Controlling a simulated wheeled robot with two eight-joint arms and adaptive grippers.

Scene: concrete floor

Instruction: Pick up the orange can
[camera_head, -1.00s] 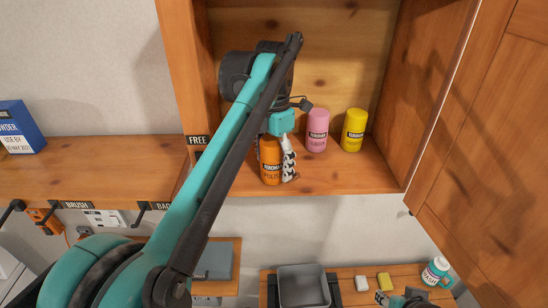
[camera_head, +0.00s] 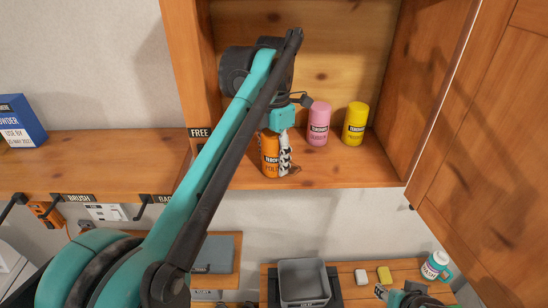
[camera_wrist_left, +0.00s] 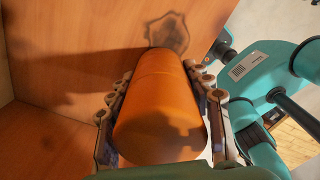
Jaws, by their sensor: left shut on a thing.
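The orange can (camera_head: 270,157) is at the front left of the open wooden cabinet, at its shelf. In the left wrist view the orange can (camera_wrist_left: 160,110) fills the middle, between the two fingers. My left gripper (camera_head: 279,155) is shut on it, with the white and black fingers along its sides; it also shows in the left wrist view (camera_wrist_left: 162,108). The can looks upright in the head view. I cannot tell whether its base touches the shelf. Part of my right gripper (camera_head: 402,296) shows at the bottom right, and its fingers are too small to judge.
A pink can (camera_head: 318,125) and a yellow can (camera_head: 355,124) stand on the cabinet shelf (camera_head: 345,172) to the right. The open cabinet door (camera_head: 490,150) is at the right. Below are a grey bin (camera_head: 304,284) and a white bottle (camera_head: 434,266).

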